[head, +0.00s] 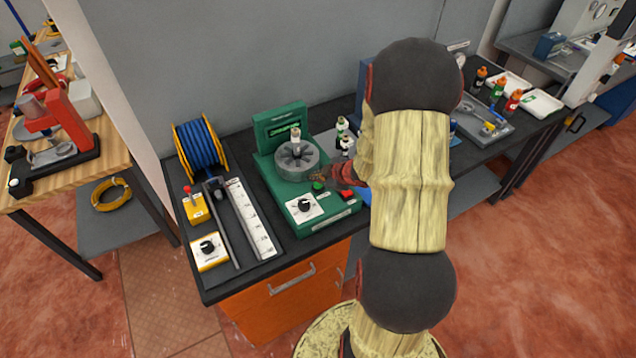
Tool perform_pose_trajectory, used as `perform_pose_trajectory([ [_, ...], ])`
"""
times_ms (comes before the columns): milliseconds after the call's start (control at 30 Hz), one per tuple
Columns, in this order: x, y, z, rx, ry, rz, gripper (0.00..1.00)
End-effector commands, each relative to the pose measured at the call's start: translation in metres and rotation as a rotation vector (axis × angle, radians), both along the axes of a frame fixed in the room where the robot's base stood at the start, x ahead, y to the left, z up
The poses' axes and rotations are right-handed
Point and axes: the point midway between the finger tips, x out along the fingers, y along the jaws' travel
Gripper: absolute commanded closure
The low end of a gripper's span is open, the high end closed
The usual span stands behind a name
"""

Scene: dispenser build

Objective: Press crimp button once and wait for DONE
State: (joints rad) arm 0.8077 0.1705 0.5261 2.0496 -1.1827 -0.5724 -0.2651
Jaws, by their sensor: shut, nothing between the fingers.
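The green crimp machine (264,170) stands on the dark bench top. Its upright back panel holds a small lit display (283,129), with text too small to read. A round grey slotted head (297,161) sits on its deck, with a small white-topped vial (295,137) upright in the middle. The front panel carries a green button (318,187), a red button (347,195) and a black dial on a white plate (304,206). My gripper (318,174) is shut and empty, just above and behind the green button. My arm partly hides it; I cannot tell whether it touches anything.
Left of the machine are a blue hose reel (200,146), a yellow switch box (195,208), a yellow dial box (209,250) and a white scale strip (250,220). Small vials (342,130) stand behind my gripper. Several bottles (497,88) and a grey tray (485,127) stand right.

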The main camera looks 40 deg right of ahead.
Motion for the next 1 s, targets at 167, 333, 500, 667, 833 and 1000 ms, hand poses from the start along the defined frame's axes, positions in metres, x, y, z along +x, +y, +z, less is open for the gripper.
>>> perform_pose_trajectory([
  [167,0.0,0.0,0.002,0.0,0.0,0.0,1.0],
  [333,0.0,0.0,0.015,0.0,0.0,0.0,1.0],
  [500,0.0,0.0,0.031,0.0,0.0,0.0,1.0],
  [667,0.0,0.0,0.045,0.0,0.0,0.0,1.0],
  [833,0.0,0.0,0.052,0.0,0.0,0.0,1.0],
  [1000,0.0,0.0,0.05,0.0,0.0,0.0,1.0],
])
